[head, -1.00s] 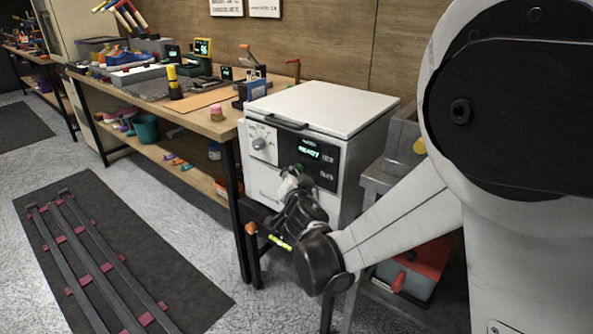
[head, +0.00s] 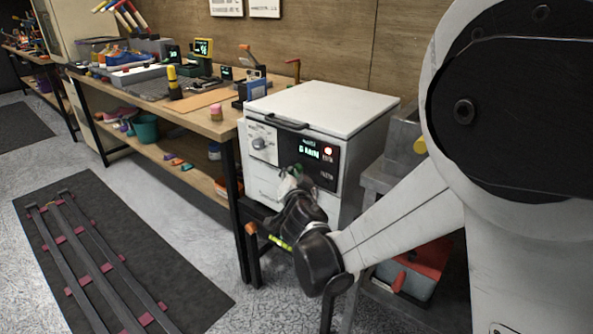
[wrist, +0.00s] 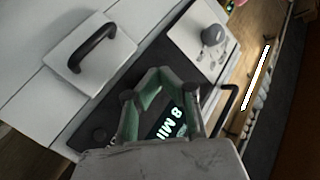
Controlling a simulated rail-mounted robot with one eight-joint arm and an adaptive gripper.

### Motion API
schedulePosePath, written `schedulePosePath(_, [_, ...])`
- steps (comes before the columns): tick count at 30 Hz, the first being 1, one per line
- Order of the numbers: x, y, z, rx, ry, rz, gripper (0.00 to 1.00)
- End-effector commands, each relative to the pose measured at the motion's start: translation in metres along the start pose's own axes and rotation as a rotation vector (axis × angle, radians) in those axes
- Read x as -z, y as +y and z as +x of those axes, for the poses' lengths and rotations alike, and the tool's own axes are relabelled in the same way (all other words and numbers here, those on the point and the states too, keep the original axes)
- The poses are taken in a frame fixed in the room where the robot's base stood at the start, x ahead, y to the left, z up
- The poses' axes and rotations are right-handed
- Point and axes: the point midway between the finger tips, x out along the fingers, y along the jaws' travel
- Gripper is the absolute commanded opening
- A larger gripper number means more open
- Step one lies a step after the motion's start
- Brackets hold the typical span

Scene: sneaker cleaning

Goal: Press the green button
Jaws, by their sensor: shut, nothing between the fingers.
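A white machine (head: 350,150) with a black front panel stands beside the workbench. Its green display (head: 309,151) shows a minutes reading; in the wrist view the display (wrist: 170,122) reads "8 MIN". A red light (head: 328,152) glows right of the display. I cannot make out a green button; my gripper covers part of the panel. My gripper (head: 290,174) is shut and empty, close in front of the lower left of the panel. In the wrist view my gripper (wrist: 161,76) shows its green-grey fingers over the panel. I cannot tell whether it touches.
A dark handle (head: 287,124) lies along the lid's front edge. The workbench (head: 215,127) with tools is to the left. A grey stand (head: 384,180) is close on the right.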

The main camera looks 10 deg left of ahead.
Motion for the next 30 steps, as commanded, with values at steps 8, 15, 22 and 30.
schedulePosePath(8, [-0.006,-0.006,-0.008,0.0,0.0,0.0,0.0])
schedulePosePath(15, [-0.006,-0.006,-0.008,0.0,0.0,0.0,0.0])
schedulePosePath(22, [-0.013,-0.013,-0.017,0.002,-0.002,0.0,0.0])
schedulePosePath(30, [-0.025,-0.024,-0.033,0.002,-0.001,0.0,0.0])
